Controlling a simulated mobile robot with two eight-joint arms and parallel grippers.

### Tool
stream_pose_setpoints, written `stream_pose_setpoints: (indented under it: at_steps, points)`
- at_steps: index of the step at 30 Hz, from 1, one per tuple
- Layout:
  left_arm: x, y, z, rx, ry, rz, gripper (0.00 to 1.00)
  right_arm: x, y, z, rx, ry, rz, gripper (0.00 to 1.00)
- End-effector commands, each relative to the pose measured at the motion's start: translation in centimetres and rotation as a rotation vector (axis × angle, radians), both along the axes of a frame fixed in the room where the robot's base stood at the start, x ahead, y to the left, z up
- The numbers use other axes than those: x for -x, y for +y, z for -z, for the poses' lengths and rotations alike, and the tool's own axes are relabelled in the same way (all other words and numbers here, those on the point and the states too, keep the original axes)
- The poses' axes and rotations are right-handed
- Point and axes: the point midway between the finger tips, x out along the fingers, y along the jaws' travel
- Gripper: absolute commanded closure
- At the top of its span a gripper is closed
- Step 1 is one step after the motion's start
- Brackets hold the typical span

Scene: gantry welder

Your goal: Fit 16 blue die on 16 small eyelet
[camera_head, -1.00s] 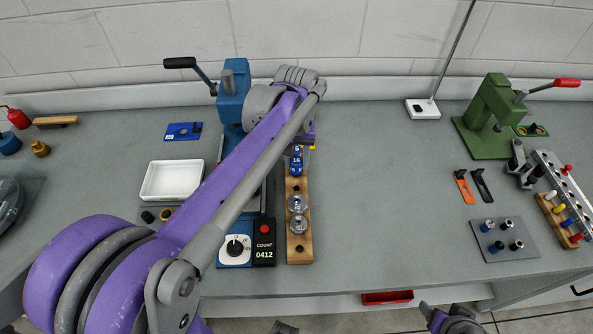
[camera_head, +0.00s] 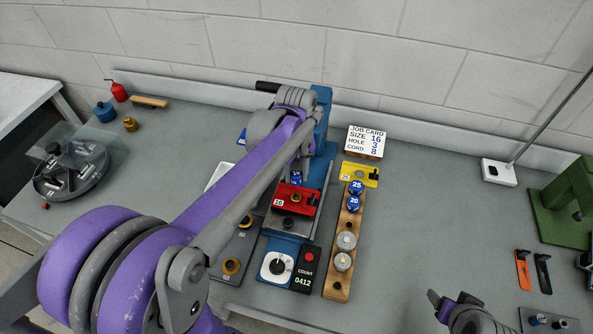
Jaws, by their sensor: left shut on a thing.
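My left gripper (camera_head: 297,168) is mostly hidden behind its own purple and grey forearm. It is shut on a small blue die (camera_head: 296,179), just behind a red plate marked 16 (camera_head: 295,199) on the blue press (camera_head: 321,108). Contact between die and plate cannot be told. A small eyelet cannot be made out for sure. Two more blue dies, marked 25 (camera_head: 356,187) and 20 (camera_head: 353,203), stand on the wooden rack (camera_head: 331,289) to the right. My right gripper (camera_head: 452,304) is at the bottom right, away from the bench objects; its opening is unclear.
A job card (camera_head: 366,141) reads size 16, hole 3, cord 8. A yellow plate (camera_head: 359,174) lies behind the rack. A counter (camera_head: 305,272) stands at the press's front. A white tray (camera_head: 218,176) is partly hidden by my arm.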

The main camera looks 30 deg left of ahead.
Motion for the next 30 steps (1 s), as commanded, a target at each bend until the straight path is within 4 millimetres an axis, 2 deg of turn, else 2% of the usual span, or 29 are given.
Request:
stream_pose_setpoints:
  at_steps: [18,30]
  points:
    - [0.2,0.0,5.0,0.0,0.004,0.001,1.0,1.8,0.0,3.6,0.0,0.034,0.0,0.33]
    - [0.1,0.0,5.3,0.001,0.001,0.001,1.0,1.9,0.0,3.7,0.0,0.035,0.0,0.33]
